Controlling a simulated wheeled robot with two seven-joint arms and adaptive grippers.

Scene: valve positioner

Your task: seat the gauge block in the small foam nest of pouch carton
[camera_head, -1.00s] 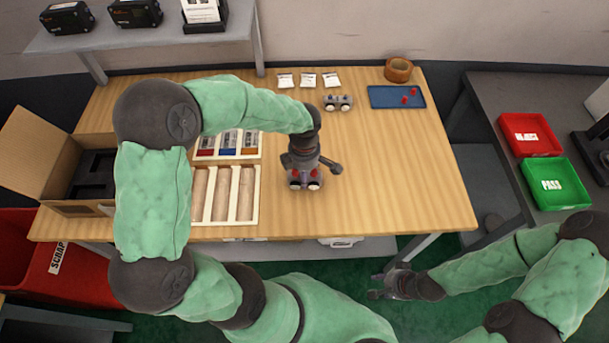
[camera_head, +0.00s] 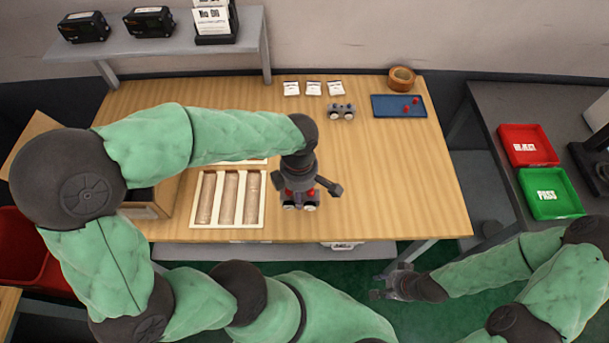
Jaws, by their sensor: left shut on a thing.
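My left gripper (camera_head: 299,183) points down over the front middle of the wooden table, shut on a gauge block (camera_head: 300,202) with white-faced dials and red parts. The block is at or just above the table top; I cannot tell if it touches. The pouch carton (camera_head: 148,210) is at the table's left end, mostly hidden behind my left arm. Only a flap, a front corner and a bit of dark foam show; its small nest is hidden. My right gripper (camera_head: 392,281) is off the table's front edge, away from the block; its jaws are too small to read.
A similar gauge block (camera_head: 341,112) stands farther back. White packets (camera_head: 313,88), a blue tray (camera_head: 398,106) and a tape roll (camera_head: 401,78) are at the back. The table's right front is clear.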

